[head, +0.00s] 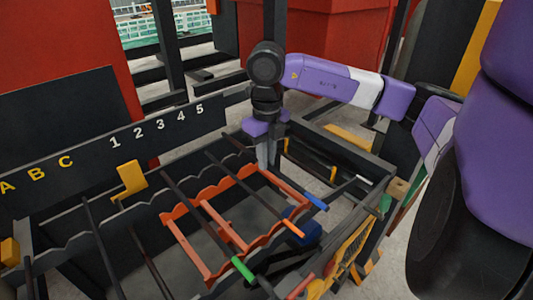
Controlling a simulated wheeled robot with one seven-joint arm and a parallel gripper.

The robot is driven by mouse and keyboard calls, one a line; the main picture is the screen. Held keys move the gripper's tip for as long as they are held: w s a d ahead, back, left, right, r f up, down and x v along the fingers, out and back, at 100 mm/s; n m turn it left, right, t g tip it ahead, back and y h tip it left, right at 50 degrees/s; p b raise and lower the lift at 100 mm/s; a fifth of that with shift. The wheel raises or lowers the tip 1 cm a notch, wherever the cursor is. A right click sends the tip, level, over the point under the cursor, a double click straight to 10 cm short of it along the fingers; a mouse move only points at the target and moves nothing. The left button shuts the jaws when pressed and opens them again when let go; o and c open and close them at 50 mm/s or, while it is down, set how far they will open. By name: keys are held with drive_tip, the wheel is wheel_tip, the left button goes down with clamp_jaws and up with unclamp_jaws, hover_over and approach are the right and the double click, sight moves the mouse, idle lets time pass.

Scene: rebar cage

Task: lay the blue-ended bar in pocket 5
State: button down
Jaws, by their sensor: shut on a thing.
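The blue-ended bar (315,202) is a dark rod with a blue tip at its near right end. It slants across the far right part of the orange-red notched rack (182,213), on the side nearest the number 5 (200,110) of the label board. My gripper (264,165) points down and is shut on this bar near its middle. The fingertips partly hide the bar there. I cannot tell whether the bar touches the notch or hangs just above it.
An orange-ended bar (299,232) and a green-ended bar (242,268) lie across the rack to the left. Other dark bars (100,240) lie further left by the letters A, B, C. A yellow bracket (130,180) stands behind the rack. Dark frame beams surround it.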

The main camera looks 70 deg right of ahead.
drive_tip(key=shift+f+b, duration=1.2)
drive_tip(key=shift+f, duration=0.25)
drive_tip(key=c, duration=1.3)
unclamp_jaws()
drive_tip(key=shift+r+b, duration=0.4)
drive_tip(key=shift+r, duration=3.45)
